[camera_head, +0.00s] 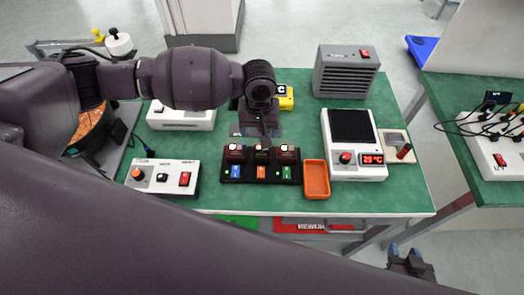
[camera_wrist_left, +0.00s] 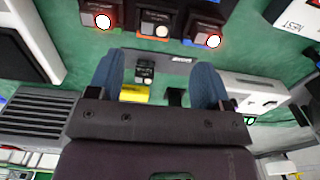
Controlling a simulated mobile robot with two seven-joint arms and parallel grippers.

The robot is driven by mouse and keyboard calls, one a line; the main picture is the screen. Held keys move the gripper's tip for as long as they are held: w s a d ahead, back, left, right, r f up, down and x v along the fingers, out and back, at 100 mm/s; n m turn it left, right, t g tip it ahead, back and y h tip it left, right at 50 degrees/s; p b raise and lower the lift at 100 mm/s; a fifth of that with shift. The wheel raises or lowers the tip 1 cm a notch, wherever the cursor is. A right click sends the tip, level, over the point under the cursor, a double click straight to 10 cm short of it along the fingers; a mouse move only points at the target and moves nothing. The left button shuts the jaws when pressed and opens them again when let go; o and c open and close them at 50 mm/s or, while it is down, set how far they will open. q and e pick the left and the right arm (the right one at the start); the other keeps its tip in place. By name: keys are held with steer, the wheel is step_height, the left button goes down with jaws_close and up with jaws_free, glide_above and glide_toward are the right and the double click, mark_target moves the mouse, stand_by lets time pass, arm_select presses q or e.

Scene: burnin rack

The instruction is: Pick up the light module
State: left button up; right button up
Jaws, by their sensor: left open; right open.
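A black rack (camera_head: 260,180) on the green table holds three dark modules side by side. The left module (camera_head: 236,152) and right module (camera_head: 287,153) have round lamps, which glow white with red rims in the left wrist view. The middle module (camera_wrist_left: 157,20) has a paler lamp. I cannot tell which of them is the light module. My left gripper (camera_wrist_left: 158,64) is open, just behind the rack. A small dark module (camera_wrist_left: 145,72) shows between its fingers, beside a yellow block (camera_wrist_left: 133,93). My right gripper (camera_head: 408,258) is open and empty, in front of the table.
An orange tray (camera_head: 316,192) sits right of the rack, and a white switch box (camera_head: 150,188) left. A white heater unit (camera_head: 358,168) reading 25 °C and a grey vented box (camera_head: 346,72) stand further right. A second table (camera_head: 450,95) is at far right.

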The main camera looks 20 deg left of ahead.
mark_target(262, 152)
arm_select(q)
step_height(262, 152, down, 2)
steer(key=shift+f, duration=0.1)
steer(key=shift+w+d+f, duration=0.1)
steer(key=shift+d+f, duration=0.05)
steer(key=shift+f, duration=1.3)
steer(key=shift+d+f, duration=0.15)
steer(key=shift+f, duration=1.3)
steer(key=c, duration=1)
steer(key=shift+r, duration=0.1)
